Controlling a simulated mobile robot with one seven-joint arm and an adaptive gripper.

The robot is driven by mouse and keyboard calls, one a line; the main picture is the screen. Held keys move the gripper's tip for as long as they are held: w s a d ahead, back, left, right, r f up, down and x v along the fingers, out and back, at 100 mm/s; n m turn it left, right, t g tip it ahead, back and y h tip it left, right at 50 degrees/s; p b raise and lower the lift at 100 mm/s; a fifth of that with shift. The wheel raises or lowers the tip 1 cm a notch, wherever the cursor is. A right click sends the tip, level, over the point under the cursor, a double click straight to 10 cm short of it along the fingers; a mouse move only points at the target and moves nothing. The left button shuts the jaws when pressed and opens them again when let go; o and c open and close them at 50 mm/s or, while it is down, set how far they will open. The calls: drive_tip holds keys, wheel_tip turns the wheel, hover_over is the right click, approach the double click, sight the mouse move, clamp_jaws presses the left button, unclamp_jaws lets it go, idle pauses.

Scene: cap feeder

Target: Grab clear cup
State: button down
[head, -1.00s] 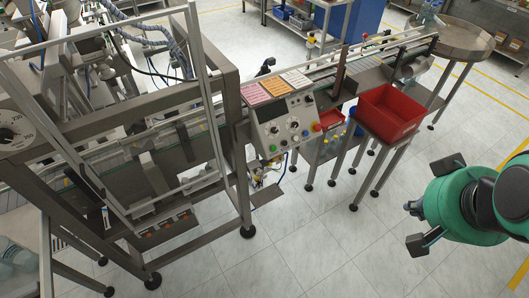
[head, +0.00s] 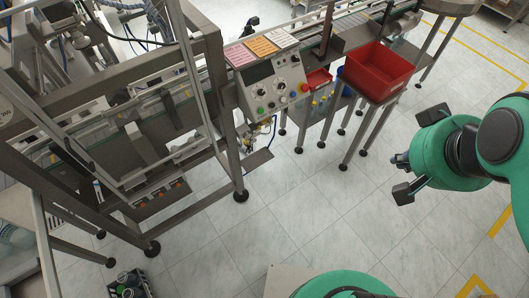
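I cannot pick out a clear cup for certain in the head view. Some clear, pale containers (head: 14,237) sit on a table at the left edge, partly cut off; they are too unclear to name as cups. My gripper (head: 400,160) is at the end of my green arm on the right, over open floor. It is far from those containers and touches nothing visible.
A framed machine with a conveyor fills the left and middle. Its control panel (head: 268,80) faces the aisle. A red bin (head: 379,72) stands on a stand at upper right. A black crate (head: 128,286) holding bottles sits on the floor at lower left. The middle floor is clear.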

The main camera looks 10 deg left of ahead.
drive_tip(key=c, duration=0.8)
unclamp_jaws()
drive_tip(key=shift+w, duration=0.15)
